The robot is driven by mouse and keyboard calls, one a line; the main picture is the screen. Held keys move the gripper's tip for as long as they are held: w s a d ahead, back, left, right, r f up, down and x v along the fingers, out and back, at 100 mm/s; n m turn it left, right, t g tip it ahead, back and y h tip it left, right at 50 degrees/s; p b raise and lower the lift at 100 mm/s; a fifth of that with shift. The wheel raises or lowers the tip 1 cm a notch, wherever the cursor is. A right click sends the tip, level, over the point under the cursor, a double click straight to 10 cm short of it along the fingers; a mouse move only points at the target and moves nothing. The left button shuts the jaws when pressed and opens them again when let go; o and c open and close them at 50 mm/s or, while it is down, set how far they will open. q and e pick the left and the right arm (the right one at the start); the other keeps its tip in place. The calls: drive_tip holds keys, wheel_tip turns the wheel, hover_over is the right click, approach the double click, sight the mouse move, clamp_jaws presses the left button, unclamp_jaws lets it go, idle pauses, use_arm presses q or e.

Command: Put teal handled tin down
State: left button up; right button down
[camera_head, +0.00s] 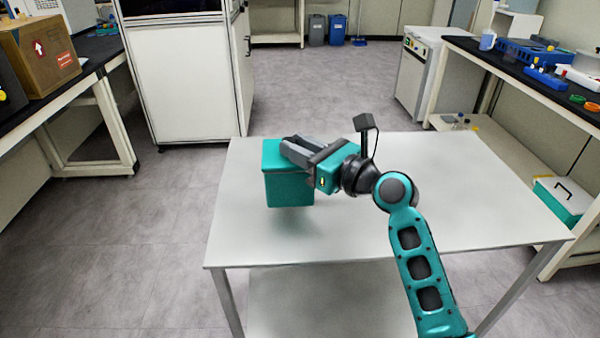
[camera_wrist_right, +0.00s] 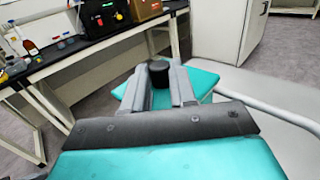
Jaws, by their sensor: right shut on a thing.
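The teal handled tin (camera_head: 288,190) is a box-shaped tin over the left part of the white table (camera_head: 440,180). My right gripper (camera_head: 292,148) is shut on its handle from above. The tin looks upright. A soft shadow lies below it, and I cannot tell whether its base touches the tabletop. In the right wrist view, the teal lid of the tin (camera_wrist_right: 204,82) shows on both sides of the fingers. A dark round part of the handle (camera_wrist_right: 158,72) sits between the fingertips (camera_wrist_right: 160,85). My left gripper is not in view.
The rest of the white tabletop is bare. A white and teal box with a dark handle (camera_head: 562,203) sits on the low shelf at right. Black-topped benches line both sides. A cardboard box (camera_head: 38,55) stands on the left bench, and a white cabinet (camera_head: 185,85) stands behind.

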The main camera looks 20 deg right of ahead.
sight(300, 169)
wheel_tip(300, 169, down, 4)
drive_tip(key=shift+r+b, duration=0.15)
drive_tip(key=shift+b, duration=0.5)
drive_tip(key=shift+f, duration=0.35)
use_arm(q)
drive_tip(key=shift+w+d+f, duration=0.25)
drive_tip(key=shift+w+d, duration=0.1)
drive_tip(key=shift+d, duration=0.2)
use_arm(e)
drive_tip(key=shift+f, duration=0.15)
drive_tip(key=c, duration=0.9)
unclamp_jaws()
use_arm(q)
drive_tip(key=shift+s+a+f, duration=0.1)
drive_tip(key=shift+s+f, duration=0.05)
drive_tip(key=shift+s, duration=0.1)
